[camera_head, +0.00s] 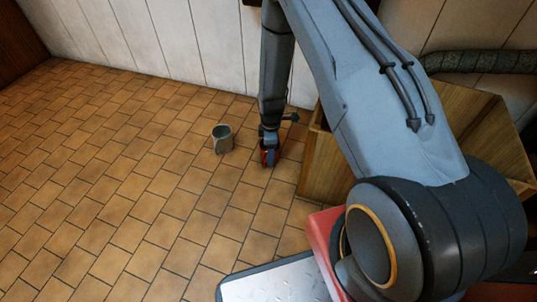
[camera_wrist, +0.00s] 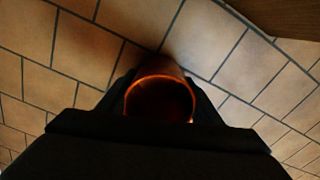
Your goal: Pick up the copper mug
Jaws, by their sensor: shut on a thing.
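The copper mug (camera_wrist: 160,75) is in the wrist view, seen from above with its round rim and dark inside showing. My gripper (camera_wrist: 162,98) is shut on it, with dark fingers on both sides of the mug. The lower part of the mug is hidden by the gripper. In the head view, my gripper (camera_head: 270,156) is low near the tiled floor, and a small reddish part of the mug (camera_head: 265,157) shows at its end. I cannot tell whether the mug touches the floor.
A grey metal bucket (camera_head: 222,139) stands on the tiled floor just left of my gripper. A wooden crate (camera_head: 325,165) stands close on the right. White plank walls (camera_head: 180,40) are behind. The tiled floor (camera_head: 90,190) at the left is clear.

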